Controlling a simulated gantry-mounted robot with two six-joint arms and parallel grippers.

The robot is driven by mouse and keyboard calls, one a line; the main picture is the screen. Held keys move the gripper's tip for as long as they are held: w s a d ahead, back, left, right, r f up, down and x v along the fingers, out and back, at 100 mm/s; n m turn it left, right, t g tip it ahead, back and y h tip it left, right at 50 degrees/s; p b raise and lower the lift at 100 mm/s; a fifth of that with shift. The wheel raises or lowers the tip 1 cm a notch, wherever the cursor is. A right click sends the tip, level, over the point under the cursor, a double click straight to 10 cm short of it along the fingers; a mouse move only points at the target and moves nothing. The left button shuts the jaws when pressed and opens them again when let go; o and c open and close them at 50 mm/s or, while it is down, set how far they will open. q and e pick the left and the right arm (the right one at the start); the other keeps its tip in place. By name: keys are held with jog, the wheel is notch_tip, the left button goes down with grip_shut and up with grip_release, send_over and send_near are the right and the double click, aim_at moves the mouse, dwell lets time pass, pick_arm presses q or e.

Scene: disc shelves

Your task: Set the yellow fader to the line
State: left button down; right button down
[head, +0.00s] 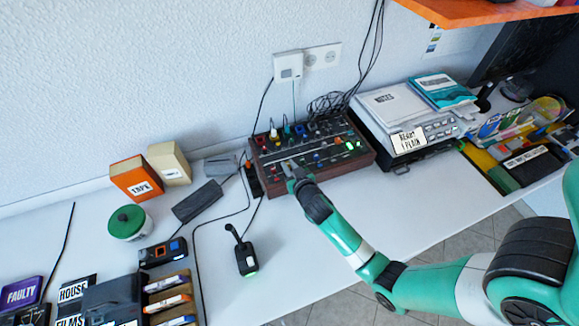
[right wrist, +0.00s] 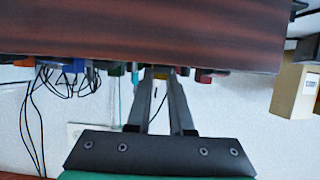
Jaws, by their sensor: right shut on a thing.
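The mixer panel (head: 325,140) is a dark box with wooden sides on the table against the wall, with coloured knobs and sliders on top. My right gripper (head: 291,172) reaches over its front left part, fingers down at the panel. In the right wrist view the two fingers (right wrist: 160,75) are close together at the panel's edge, shut on a small cap, which I take for the yellow fader; the fingers largely hide it. The line is too small to make out. My left gripper is not in view.
A grey device (head: 392,104) labelled on its front stands right of the mixer. Black cables (head: 330,103) gather behind it. An orange box (head: 136,177) and a green-lidded jar (head: 127,222) are at the left. The table in front of the mixer is mostly clear.

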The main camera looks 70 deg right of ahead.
aim_at(286, 158)
jog(key=w+d+b, duration=0.1)
jog(key=w+d, duration=0.1)
jog(key=shift+w+d, duration=0.4)
jog(key=shift+a, duration=0.1)
jog(key=c, duration=0.8)
grip_release()
jog(key=shift+s, duration=0.1)
jog(key=shift+s+a+r+p, duration=0.2)
jog(key=shift+a+p, duration=0.05)
jog(key=shift+p, duration=0.05)
jog(key=p+v, duration=0.3)
jog(key=v, duration=0.8)
